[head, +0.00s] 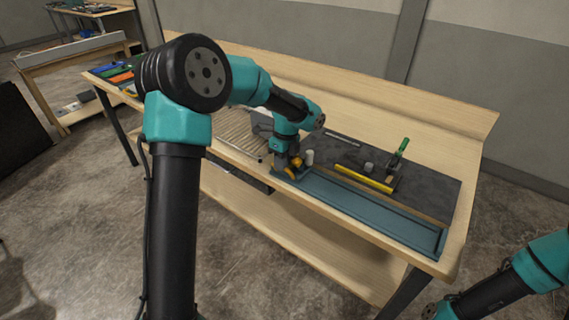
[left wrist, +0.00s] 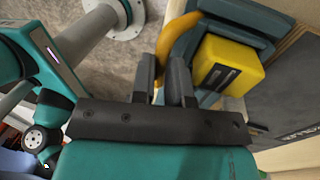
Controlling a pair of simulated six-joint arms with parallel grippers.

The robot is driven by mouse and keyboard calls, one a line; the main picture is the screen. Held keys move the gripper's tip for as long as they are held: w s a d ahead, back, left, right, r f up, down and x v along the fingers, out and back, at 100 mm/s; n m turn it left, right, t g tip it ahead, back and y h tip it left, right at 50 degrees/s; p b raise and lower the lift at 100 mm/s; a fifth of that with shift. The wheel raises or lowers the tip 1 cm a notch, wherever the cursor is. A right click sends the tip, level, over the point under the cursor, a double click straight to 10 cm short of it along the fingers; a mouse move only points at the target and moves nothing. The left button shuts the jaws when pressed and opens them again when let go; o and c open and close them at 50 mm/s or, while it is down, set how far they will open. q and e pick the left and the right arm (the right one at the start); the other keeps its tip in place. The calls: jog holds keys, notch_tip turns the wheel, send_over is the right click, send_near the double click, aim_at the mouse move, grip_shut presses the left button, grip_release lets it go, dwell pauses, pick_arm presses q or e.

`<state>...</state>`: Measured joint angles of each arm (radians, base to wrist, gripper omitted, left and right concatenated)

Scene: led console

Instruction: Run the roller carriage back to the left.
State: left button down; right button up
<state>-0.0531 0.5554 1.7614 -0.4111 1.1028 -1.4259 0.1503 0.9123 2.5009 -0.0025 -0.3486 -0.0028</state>
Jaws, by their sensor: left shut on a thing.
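The blue track (head: 375,213) runs along the front edge of the workbench. The roller carriage is at the left end of the track, mostly hidden by my left gripper (head: 290,168) in the head view. In the left wrist view its curved orange-yellow handle (left wrist: 178,42) passes between the fingers, next to a yellow block (left wrist: 228,65) and blue parts (left wrist: 240,20). My left gripper, also in the left wrist view (left wrist: 162,75), is shut on the handle. The right arm shows at the lower right of the head view, but its gripper is out of frame.
A dark mat (head: 430,187) lies behind the track. On it are a yellow bar (head: 364,180), a grey knob (head: 369,167), a green-handled clamp (head: 400,150) and a pale cylinder (head: 309,157). A slatted panel (head: 238,133) lies left of the gripper. The track right of it looks clear.

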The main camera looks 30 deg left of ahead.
pick_arm(q)
jog(key=shift+a+r, duration=0.1)
jog(key=shift+a, duration=0.15)
jog(key=c, duration=1.4)
grip_release()
jog(key=shift+a, duration=0.1)
jog(key=shift+o, duration=1.4)
jog(key=v, duration=1.7)
